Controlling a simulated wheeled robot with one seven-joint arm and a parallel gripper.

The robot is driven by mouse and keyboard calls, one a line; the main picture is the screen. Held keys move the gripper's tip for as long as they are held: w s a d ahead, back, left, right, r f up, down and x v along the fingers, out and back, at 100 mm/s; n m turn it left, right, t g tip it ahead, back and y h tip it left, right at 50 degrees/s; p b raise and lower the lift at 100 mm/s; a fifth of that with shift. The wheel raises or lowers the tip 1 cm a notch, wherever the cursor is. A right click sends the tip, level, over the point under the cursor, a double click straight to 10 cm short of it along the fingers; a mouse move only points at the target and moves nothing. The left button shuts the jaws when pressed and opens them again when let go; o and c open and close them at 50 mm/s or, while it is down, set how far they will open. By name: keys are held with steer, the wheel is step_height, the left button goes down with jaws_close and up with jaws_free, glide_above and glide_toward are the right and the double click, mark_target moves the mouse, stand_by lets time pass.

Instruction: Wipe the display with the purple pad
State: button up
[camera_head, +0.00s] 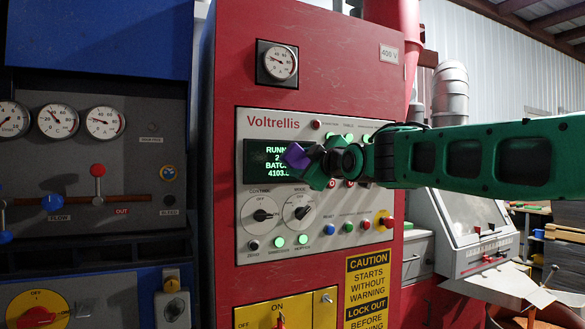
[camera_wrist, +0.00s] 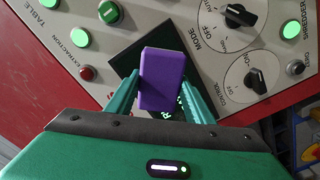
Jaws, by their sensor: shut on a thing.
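The display (camera_head: 258,160) is a dark screen with green text on the grey Voltrellis panel of a red cabinet. Its right part is hidden behind my gripper and the pad. My green gripper (camera_head: 308,164) is shut on the purple pad (camera_head: 296,156), in front of the display's right side. In the wrist view the purple pad (camera_wrist: 162,80) sits between the two fingers of my gripper (camera_wrist: 158,98), with the dark display (camera_wrist: 126,62) behind it. I cannot tell whether the pad touches the screen.
Below the display are two rotary knobs (camera_head: 262,214), and a row of push buttons (camera_head: 347,227) with a red-and-yellow stop button (camera_head: 384,221). Green lit buttons (camera_wrist: 79,38) and a red button (camera_wrist: 87,73) lie close by. A round gauge (camera_head: 278,63) is above.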

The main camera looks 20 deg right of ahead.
steer(key=shift+d, duration=0.8)
steer(key=shift+s+a, duration=0.1)
steer(key=shift+a, duration=7.1)
steer(key=shift+s, duration=2.85)
steer(key=shift+s, duration=1.5)
